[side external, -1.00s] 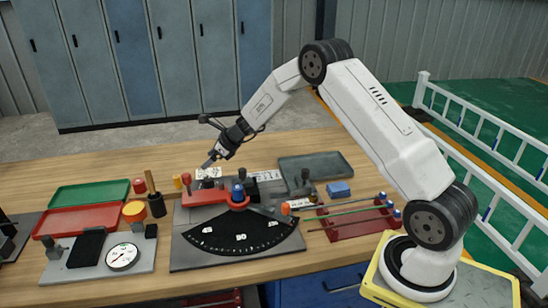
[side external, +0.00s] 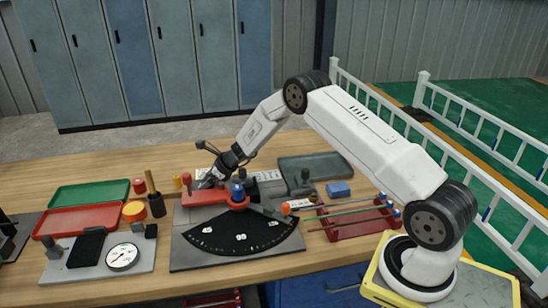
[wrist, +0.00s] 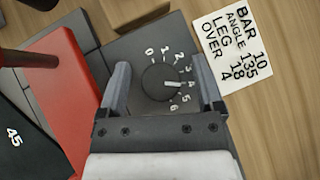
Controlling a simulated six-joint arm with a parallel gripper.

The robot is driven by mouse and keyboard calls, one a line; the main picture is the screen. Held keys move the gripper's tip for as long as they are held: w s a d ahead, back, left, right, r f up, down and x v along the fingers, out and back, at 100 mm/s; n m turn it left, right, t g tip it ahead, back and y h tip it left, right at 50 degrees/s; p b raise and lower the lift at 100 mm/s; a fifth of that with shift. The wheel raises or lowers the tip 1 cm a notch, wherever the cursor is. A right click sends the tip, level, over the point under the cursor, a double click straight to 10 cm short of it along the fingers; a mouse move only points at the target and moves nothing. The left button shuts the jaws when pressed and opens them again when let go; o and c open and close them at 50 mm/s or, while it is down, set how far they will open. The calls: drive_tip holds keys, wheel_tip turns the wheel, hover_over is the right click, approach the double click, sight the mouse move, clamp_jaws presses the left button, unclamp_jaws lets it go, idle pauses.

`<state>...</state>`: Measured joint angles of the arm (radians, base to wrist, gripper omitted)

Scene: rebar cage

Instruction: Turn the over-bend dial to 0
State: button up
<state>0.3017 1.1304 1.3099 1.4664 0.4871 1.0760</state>
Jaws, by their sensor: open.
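The over-bend dial (wrist: 158,84) is a dark round knob with a white pointer line, on a grey plate marked 0 to 6. Its pointer faces right, at about the 4 mark. My gripper (wrist: 163,76) is open, with one finger on each side of the dial and a gap visible between fingers and knob. In the side view my gripper (side external: 208,181) is low behind the red arm of the bending plate, and the dial is hidden there.
A white card (wrist: 232,50) reading bar 10, angle 135, leg 18, over 4 lies right of the dial. The red bender arm (side external: 213,197) is close beside my gripper. A black angle scale (side external: 238,235) lies in front. A rod rack (side external: 350,222) stands right.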

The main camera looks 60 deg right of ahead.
clamp_jaws()
idle(0.3)
drive_tip(key=shift+n+y, duration=0.3)
drive_tip(key=shift+n, duration=0.2)
drive_tip(key=n+g+y, duration=0.2)
drive_tip(key=n, duration=0.1)
drive_tip(key=shift+n, duration=0.4)
drive_tip(key=shift+n+g+y, duration=0.9)
drive_tip(key=shift+n+g, duration=0.2)
drive_tip(key=shift+n, duration=0.6)
drive_tip(key=shift+n+g+y, duration=0.4)
drive_tip(key=shift+n+g, duration=0.5)
drive_tip(key=shift+n, duration=0.3)
